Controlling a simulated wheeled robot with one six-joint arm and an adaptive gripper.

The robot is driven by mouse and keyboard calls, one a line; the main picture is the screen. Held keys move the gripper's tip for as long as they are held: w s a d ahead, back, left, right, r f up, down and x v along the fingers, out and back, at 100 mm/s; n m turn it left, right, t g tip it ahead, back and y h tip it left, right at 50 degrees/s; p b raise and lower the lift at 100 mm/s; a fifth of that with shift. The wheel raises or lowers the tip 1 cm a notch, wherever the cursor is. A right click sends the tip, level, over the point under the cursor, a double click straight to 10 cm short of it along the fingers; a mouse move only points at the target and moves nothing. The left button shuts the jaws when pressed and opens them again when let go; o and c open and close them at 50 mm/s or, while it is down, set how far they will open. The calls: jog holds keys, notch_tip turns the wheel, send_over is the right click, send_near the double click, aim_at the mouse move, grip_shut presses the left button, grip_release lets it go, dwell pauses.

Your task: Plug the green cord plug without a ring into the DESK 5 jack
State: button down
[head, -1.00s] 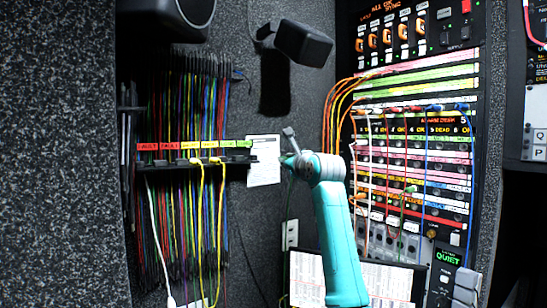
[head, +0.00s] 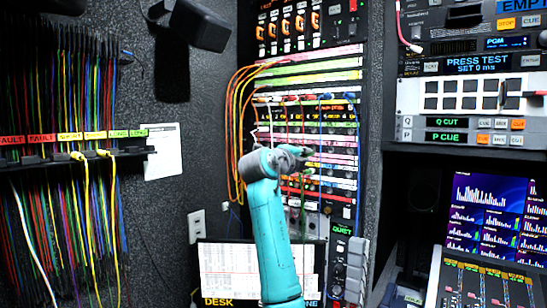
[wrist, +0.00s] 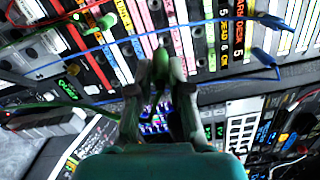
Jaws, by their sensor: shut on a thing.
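My gripper (wrist: 162,72) is shut on a green plug (wrist: 148,46), and its tip points toward the patch panel (wrist: 205,30). In the head view my gripper (head: 312,156) is in front of the patch panel (head: 345,135). Whether the held plug has a ring is hidden by the fingers. Another green plug (wrist: 106,21) sits at the panel to the left in the wrist view. A label strip reading DESK (wrist: 238,40) is right of my gripper. I cannot tell which hole is the DESK 5 jack. The held plug looks apart from the panel.
Blue cords (wrist: 130,38) cross the panel close to my gripper, with blue plugs (wrist: 268,22) at the right. Orange cords (head: 236,125) loop at the panel's left. A cord rack (head: 75,160) hangs on the left wall. A screen (head: 225,262) stands below.

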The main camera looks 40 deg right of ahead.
jog(key=shift+s+d+r+g, duration=0.1)
jog(key=shift+s+d+g, duration=0.3)
jog(key=shift+s, duration=0.4)
jog(key=shift+x, duration=2.85)
jog(key=shift+x, duration=2.05)
jog(key=c, duration=1)
grip_release()
jog(key=shift+r, duration=0.15)
jog(key=v, duration=1.2)
jog(key=shift+w, duration=0.1)
